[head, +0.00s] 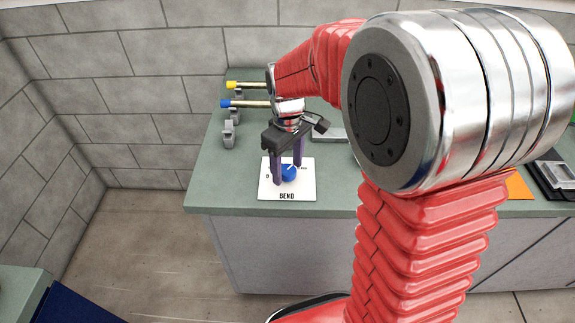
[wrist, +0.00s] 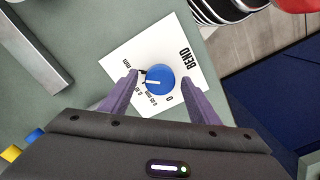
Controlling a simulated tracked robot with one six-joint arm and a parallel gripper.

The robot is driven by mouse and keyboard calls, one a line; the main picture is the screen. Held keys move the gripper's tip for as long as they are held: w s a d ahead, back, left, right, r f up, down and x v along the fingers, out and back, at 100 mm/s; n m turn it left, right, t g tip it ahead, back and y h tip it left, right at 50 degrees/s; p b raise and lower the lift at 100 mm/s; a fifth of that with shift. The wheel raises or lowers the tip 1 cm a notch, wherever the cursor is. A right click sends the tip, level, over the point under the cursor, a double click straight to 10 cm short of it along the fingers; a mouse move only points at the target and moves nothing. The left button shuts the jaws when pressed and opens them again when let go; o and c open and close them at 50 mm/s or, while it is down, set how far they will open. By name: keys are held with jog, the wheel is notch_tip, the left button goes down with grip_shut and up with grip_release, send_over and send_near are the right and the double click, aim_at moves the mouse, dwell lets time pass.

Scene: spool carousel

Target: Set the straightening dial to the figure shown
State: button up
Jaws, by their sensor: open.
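The straightening dial is a blue round knob (wrist: 160,80) on a white plate (wrist: 117,58) marked BEND, with small figures around the knob. A white pointer line shows on the knob in the wrist view; the figure it points to is too small to read surely. In the head view the knob (head: 289,173) sits on the plate (head: 287,188) near the front edge of the bench. My gripper (wrist: 161,75) is open, its purple fingers on either side of the knob. In the head view my gripper (head: 287,172) points down over the plate. Contact with the knob cannot be told.
Rods with a yellow end (head: 232,85) and a blue end (head: 226,103) lie on holders at the back left of the green bench (head: 225,185). A grey metal bar (wrist: 38,45) lies beside the plate. My arm hides much of the bench's right side.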

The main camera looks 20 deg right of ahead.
aim_at(287, 170)
jog(key=c, duration=1)
jog(key=shift+m, duration=0.3)
jog(key=o, duration=1)
jog(key=shift+r, duration=0.15)
notch_tip(287, 170, up, 14)
jog(key=shift+f, duration=0.25)
